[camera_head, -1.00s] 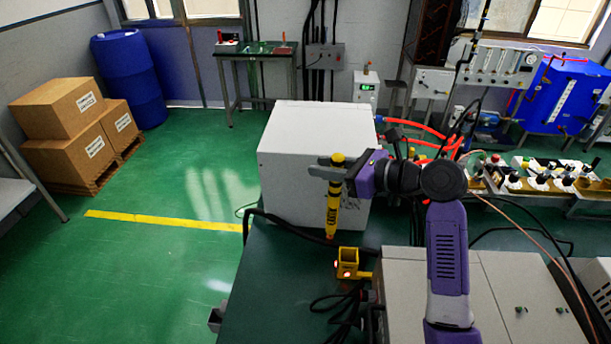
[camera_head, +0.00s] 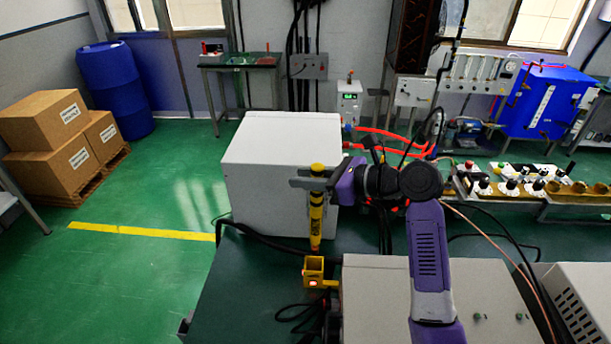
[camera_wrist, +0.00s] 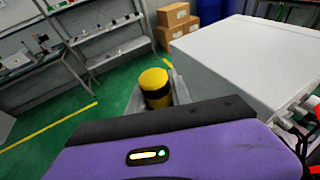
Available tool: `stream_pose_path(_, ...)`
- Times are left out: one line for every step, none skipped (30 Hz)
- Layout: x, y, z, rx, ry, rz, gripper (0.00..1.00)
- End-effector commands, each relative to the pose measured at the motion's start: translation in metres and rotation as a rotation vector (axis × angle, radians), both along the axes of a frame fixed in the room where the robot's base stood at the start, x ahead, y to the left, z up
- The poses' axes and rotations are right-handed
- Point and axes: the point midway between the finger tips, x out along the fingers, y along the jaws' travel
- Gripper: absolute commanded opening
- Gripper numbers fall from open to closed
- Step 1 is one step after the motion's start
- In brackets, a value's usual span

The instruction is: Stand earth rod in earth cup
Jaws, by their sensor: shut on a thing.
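The earth rod (camera_head: 316,222) is yellow with black bands and hangs close to upright. My gripper (camera_head: 307,179) is shut on it near its top. The earth cup (camera_head: 314,272) is a small yellow square holder with a lit red spot, on the dark green bench. The rod's lower end appears right at the cup's mouth; I cannot tell whether it is inside or just above. In the wrist view the rod's yellow and black top (camera_wrist: 155,88) shows between the grey fingers. The cup is hidden there.
A large white box (camera_head: 275,170) stands just behind the rod. A grey cabinet (camera_head: 385,300) is right of the cup. Black cables (camera_head: 300,318) lie in front of the cup. The bench's left part (camera_head: 240,290) is clear.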

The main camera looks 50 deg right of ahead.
Motion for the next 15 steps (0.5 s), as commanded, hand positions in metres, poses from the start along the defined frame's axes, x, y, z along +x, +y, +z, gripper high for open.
stream_pose_path(0.000,0.000,-0.004,0.001,-0.001,0.000,0.00)
stream_pose_path(0.000,0.000,-0.006,0.002,0.000,-0.001,0.00)
stream_pose_path(0.000,0.000,-0.008,0.002,0.000,0.000,0.00)
stream_pose_path(0.000,0.000,-0.010,0.002,0.000,0.000,0.00)
stream_pose_path(0.000,0.001,-0.013,0.001,-0.001,0.001,0.00)
stream_pose_path(0.000,0.001,-0.015,0.000,0.000,0.001,0.00)
stream_pose_path(0.000,0.001,-0.018,0.001,0.000,0.001,0.00)
stream_pose_path(0.000,0.001,-0.020,0.001,0.000,0.001,0.00)
stream_pose_path(0.000,0.001,-0.023,0.002,0.001,0.000,0.00)
stream_pose_path(0.000,0.001,-0.025,0.002,0.001,0.000,0.00)
stream_pose_path(0.000,0.000,-0.028,0.001,0.000,0.001,0.00)
stream_pose_path(0.000,0.000,-0.030,0.001,0.000,0.000,0.00)
stream_pose_path(0.000,0.000,-0.032,0.001,0.000,0.000,0.00)
stream_pose_path(0.000,0.000,-0.035,0.001,0.000,0.000,0.00)
stream_pose_path(0.000,0.000,-0.037,0.001,0.000,0.000,0.00)
